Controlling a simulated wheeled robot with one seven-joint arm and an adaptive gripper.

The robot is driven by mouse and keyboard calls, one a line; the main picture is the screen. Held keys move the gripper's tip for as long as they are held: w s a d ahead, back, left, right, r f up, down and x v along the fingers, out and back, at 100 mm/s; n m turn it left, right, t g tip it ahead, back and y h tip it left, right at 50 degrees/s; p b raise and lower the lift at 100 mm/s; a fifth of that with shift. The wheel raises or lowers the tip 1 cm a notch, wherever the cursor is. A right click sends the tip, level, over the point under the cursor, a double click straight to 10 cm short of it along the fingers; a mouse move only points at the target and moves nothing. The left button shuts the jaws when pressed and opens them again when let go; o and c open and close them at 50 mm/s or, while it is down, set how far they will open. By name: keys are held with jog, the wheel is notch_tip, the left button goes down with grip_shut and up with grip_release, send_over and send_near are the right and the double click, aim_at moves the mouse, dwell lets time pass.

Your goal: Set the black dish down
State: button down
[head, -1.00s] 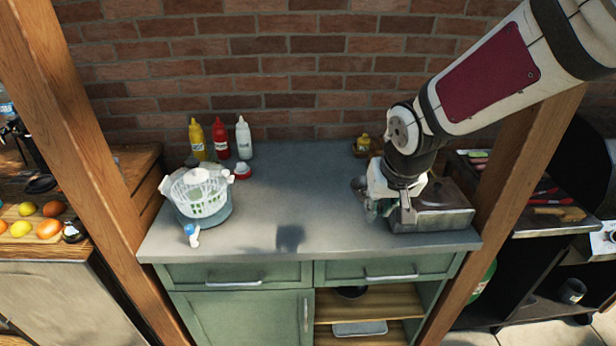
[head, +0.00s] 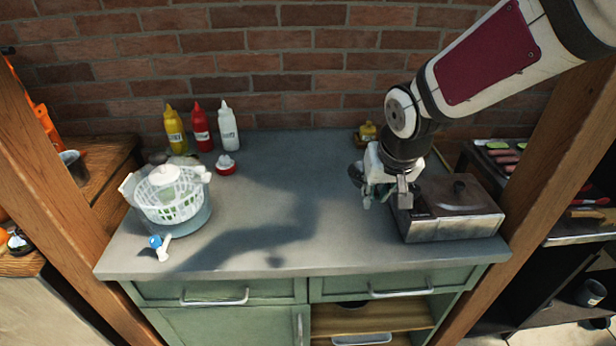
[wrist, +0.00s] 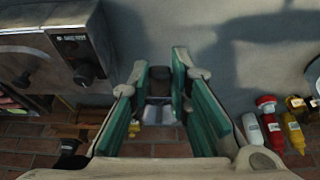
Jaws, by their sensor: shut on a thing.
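My gripper (head: 385,192) is above the right part of the grey counter (head: 265,200), just left of the metal box. In the wrist view, its green-padded fingers (wrist: 160,85) stand apart with a small dark thing (wrist: 160,78) between their tips. This appears to be the black dish, seen only in part.
The metal box (head: 450,222) with a dark knob stands close right of my gripper. A white salad spinner (head: 172,205) and yellow, red and white bottles (head: 201,128) stand at left. The counter's middle is clear. A brick wall (head: 290,60) is behind.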

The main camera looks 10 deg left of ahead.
jog(key=b+x, duration=0.1)
jog(key=x, duration=0.1)
jog(key=w+b+x, duration=0.1)
jog(key=x, duration=0.1)
jog(key=shift+d+b, duration=0.2)
jog(key=shift+b, duration=0.15)
jog(key=b, duration=0.2)
send_near(364, 237)
jog(key=shift+x, duration=2.65)
jog(key=shift+w+f, duration=0.1)
jog(key=shift+f, duration=0.05)
jog(key=c, duration=1.5)
grip_release()
jog(key=p+v, duration=0.3)
jog(key=v, duration=0.9)
jog(key=shift+d+r, duration=0.1)
jog(key=shift+r, duration=0.15)
